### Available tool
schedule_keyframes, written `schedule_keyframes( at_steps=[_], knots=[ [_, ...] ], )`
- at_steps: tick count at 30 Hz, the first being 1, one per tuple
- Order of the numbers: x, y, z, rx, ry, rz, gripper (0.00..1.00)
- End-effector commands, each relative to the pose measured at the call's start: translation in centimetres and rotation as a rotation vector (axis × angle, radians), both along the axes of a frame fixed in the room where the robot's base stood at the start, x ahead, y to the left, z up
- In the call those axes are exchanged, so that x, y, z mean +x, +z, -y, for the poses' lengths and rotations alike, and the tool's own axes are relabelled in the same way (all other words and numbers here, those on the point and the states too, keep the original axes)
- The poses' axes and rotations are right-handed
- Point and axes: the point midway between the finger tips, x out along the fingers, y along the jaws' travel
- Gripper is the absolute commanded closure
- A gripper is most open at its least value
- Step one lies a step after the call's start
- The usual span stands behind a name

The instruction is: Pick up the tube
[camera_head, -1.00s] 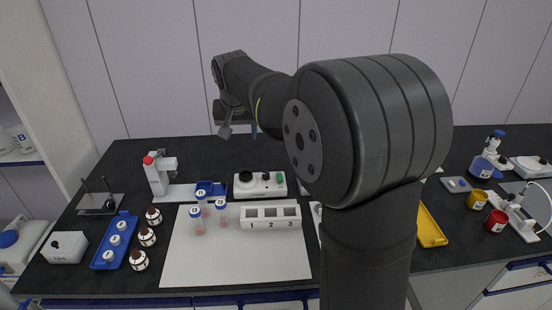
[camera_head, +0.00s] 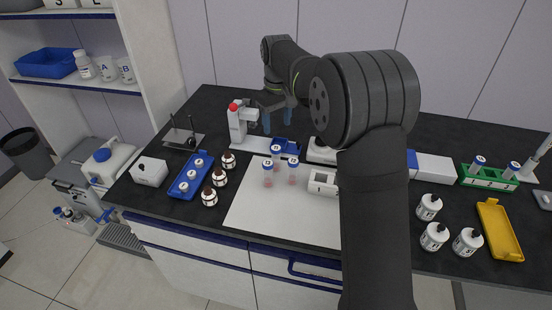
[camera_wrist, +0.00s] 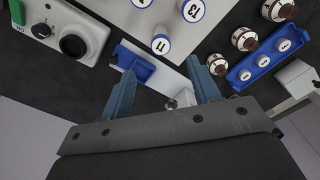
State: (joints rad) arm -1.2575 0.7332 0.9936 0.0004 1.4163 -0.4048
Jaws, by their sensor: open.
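Three clear tubes with blue caps stand upright, close together, on a white mat (camera_head: 250,206). The rear tube (camera_head: 276,157) is labelled 11 and its cap (camera_wrist: 160,45) is nearest my gripper in the wrist view. The front left tube (camera_head: 268,176), labelled 12, also shows in the wrist view (camera_wrist: 191,11). The right tube (camera_head: 293,174) is only partly in the wrist view (camera_wrist: 142,3). My gripper (camera_head: 279,113) is open and empty, above the bench behind the tubes. Its blue fingers (camera_wrist: 163,92) are apart and touch no tube.
A white stand with a red knob (camera_head: 237,124) is close left of my gripper. A small blue holder (camera_head: 287,145) lies behind the tubes. Brown bottles (camera_head: 219,177) and a blue tray (camera_head: 183,187) are left.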

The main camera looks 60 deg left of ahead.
Motion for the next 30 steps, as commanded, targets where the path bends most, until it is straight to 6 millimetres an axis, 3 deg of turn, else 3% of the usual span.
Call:
schedule_keyframes(
  at_steps=[6,12,23,30],
  knots=[
    [0.0,-5.0,0.1,-0.004,-0.002,-0.001,0.44],
    [0.0,-8.7,0.0,-0.001,-0.003,0.000,0.44],
    [0.0,-11.2,-0.2,0.000,-0.003,0.000,0.44],
    [-0.1,-14.8,-0.6,-0.001,-0.003,-0.001,0.44]
  ],
)
